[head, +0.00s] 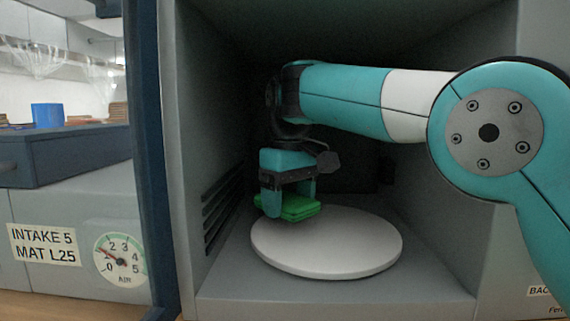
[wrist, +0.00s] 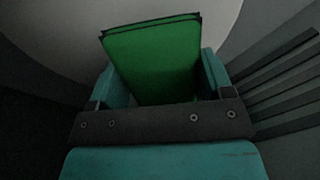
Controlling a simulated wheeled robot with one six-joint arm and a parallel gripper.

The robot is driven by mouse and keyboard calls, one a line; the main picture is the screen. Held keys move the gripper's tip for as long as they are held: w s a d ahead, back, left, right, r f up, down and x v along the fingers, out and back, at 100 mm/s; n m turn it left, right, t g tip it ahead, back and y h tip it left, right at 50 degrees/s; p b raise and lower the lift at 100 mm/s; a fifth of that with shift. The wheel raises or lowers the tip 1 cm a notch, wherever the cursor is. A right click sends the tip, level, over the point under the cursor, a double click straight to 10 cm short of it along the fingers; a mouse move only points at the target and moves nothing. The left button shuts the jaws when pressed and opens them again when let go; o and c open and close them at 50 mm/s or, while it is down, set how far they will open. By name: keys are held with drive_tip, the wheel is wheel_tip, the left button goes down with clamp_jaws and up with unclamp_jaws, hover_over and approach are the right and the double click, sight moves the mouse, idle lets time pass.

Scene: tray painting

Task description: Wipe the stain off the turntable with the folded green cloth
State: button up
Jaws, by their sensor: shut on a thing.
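My gripper (head: 289,201) is shut on the folded green cloth (head: 300,207), over the left back part of the turntable (head: 335,250). The turntable is a round, pale disc on the booth floor. In the wrist view the green cloth (wrist: 155,60) stands out between the two teal fingers, with the pale turntable (wrist: 70,30) beyond it. I cannot tell whether the cloth touches the disc. No stain shows on the visible part of the disc; the part behind the cloth and gripper is hidden.
Grey booth walls close in on both sides, with dark vent slats (head: 222,205) on the left wall near my gripper. A dark blue door frame (head: 148,150) stands at the booth's left. Outside are a gauge (head: 120,257) and a blue container (head: 47,116).

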drive_tip(key=shift+r+p, duration=2.05)
drive_tip(key=shift+r, duration=0.45)
